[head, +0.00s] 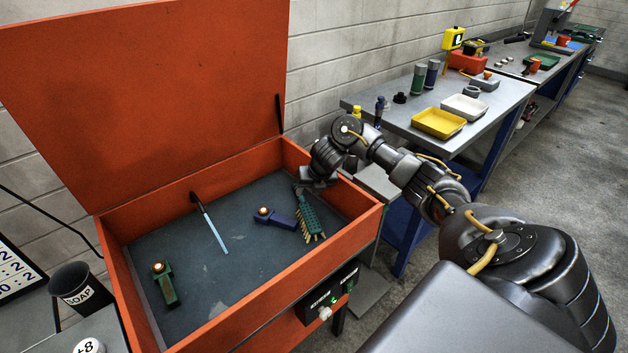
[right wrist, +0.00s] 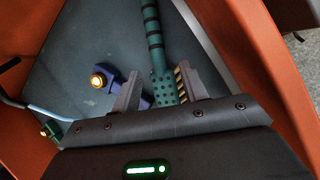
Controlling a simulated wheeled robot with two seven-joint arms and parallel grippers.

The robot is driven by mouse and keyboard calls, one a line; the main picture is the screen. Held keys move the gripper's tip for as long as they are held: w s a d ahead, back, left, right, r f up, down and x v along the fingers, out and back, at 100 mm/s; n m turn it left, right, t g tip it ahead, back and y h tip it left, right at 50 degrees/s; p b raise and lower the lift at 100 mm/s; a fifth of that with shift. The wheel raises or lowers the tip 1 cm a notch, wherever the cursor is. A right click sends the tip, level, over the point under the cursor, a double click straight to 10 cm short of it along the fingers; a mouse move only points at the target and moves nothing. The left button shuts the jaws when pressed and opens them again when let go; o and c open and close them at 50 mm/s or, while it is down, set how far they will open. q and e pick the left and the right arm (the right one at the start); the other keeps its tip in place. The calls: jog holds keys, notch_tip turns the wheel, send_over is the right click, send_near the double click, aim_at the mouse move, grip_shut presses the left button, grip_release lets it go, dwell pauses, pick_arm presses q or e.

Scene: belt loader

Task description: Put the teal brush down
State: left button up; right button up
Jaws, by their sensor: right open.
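The teal brush (head: 311,218) lies on the floor of the open orange bin, near its right wall, with its pale bristles to the side. My right gripper (head: 308,186) is over the bin's back right corner, at one end of the brush. In the right wrist view, the brush (right wrist: 155,42) runs between the two spread fingers of the right gripper (right wrist: 160,82), bristles toward the right finger. The fingers are open; I cannot tell whether either touches the brush. My left gripper is out of view.
In the orange bin (head: 250,325) are a blue fitting (head: 273,219), a green fitting (head: 166,287) and a light-blue-handled tool (head: 214,231). The raised lid (head: 150,90) stands behind. A black soap cup (head: 80,288) is at left. The bin's front middle floor is clear.

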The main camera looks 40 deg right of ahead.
jog(key=p+v, duration=0.2)
jog(key=v, duration=0.5)
jog(key=shift+r, duration=0.2)
